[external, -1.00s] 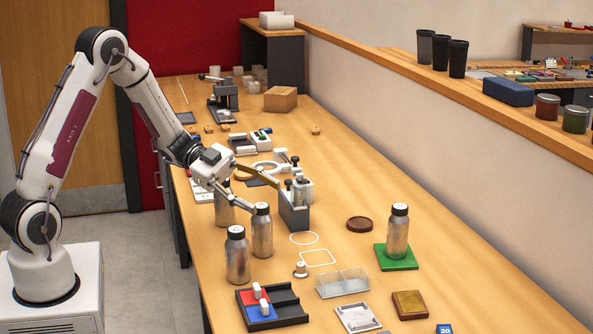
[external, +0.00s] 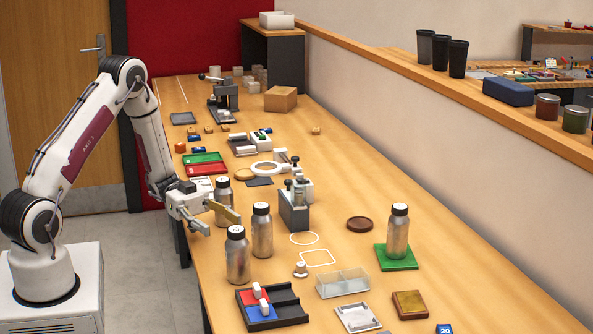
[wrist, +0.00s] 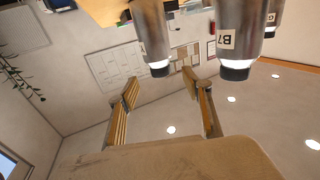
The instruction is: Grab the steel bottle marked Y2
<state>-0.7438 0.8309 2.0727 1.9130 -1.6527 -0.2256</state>
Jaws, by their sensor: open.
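A fourth bottle (external: 398,236) stands on a green mat (external: 398,262). My gripper (external: 222,224) is open and empty by the rear bottle; one finger crosses in front of its body. In the wrist view the picture is upside down. I cannot read Y2 on any bottle.
A grey clamp fixture (external: 294,212) stands right of the rear bottles. A red and blue tray (external: 290,297), a small knob (external: 301,270) and a clear box (external: 343,283) lie in front. The table's right middle is mostly clear.

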